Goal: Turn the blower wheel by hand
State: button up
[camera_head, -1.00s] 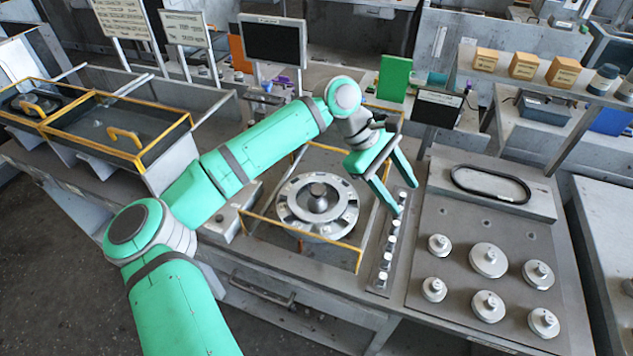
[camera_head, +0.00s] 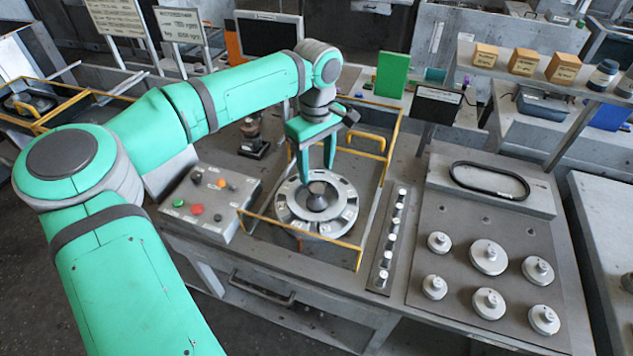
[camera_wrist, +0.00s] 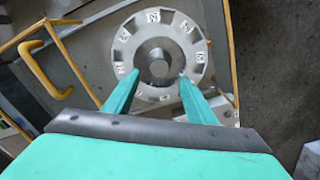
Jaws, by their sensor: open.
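The blower wheel (camera_head: 338,222) is a round grey metal disc with slots around its rim and a raised hub (camera_head: 317,196) at its centre. It lies flat on the bench inside a yellow-railed frame. My gripper (camera_head: 319,180) points down over the back part of the wheel, close to the hub. In the wrist view my gripper (camera_wrist: 153,88) shows two green fingers spread apart with nothing between them. The wheel (camera_wrist: 192,38) and its hub (camera_wrist: 157,57) lie just beyond the fingertips. Small labels with markings sit around the rim. I cannot tell whether a fingertip touches the wheel.
Yellow rails (camera_head: 305,232) run in front of and beside the wheel. A control box (camera_head: 213,205) with coloured buttons stands at left. A strip of small knobs (camera_head: 392,240) and a panel of round metal pieces (camera_head: 489,258) lie at right.

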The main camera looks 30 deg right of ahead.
aim_at(317, 188)
jog(key=shift+f, duration=3.05)
grip_shut()
